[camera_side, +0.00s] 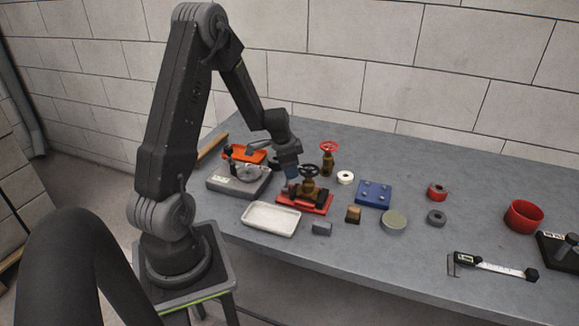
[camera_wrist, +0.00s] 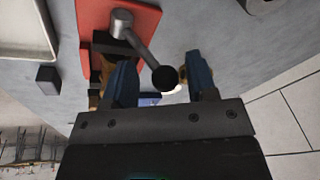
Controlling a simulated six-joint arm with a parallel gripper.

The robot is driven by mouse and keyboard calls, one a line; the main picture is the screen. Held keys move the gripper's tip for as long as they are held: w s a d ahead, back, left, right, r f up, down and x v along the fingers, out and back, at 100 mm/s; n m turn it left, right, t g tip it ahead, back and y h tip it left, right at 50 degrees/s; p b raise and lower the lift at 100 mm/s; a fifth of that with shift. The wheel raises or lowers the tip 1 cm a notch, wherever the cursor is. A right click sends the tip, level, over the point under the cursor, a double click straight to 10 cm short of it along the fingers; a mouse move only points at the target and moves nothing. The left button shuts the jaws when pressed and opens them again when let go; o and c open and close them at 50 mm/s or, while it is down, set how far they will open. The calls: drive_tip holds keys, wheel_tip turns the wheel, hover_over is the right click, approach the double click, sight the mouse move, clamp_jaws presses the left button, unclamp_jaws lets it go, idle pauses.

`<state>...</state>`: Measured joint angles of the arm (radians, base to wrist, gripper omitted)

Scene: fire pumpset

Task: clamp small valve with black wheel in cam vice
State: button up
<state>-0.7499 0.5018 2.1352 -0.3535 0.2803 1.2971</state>
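The cam vice is a red base (camera_side: 318,209) with dark jaws in the side view; its red plate (camera_wrist: 91,17) also shows in the wrist view. The small brass valve with a black wheel (camera_side: 309,171) stands upright in the vice. In the wrist view a silver lever (camera_wrist: 140,47) ends in a black ball knob (camera_wrist: 165,78). My gripper (camera_wrist: 160,70) is open, its blue fingers on either side of the knob, with visible gaps. In the side view my gripper (camera_side: 290,174) is just left of the valve. Contact between jaws and valve is hidden.
A red-wheeled valve (camera_side: 327,158), white ring (camera_side: 345,177) and blue block (camera_side: 374,193) stand to the right. A white tray (camera_side: 271,219) and grey block (camera_side: 321,228) lie in front. A grey fixture (camera_side: 240,181) stands left.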

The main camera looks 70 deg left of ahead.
drive_tip(key=v, duration=1.4)
drive_tip(key=shift+w, duration=0.1)
drive_tip(key=w+f+g, duration=0.1)
drive_tip(key=f, duration=0.3)
drive_tip(key=w+a+f+g, duration=0.1)
drive_tip(key=f, duration=0.4)
drive_tip(key=w+f, duration=0.1)
drive_tip(key=f, duration=0.4)
drive_tip(key=shift+w+a+g+h, duration=0.3)
drive_tip(key=shift+w+g+h, duration=0.1)
clamp_jaws()
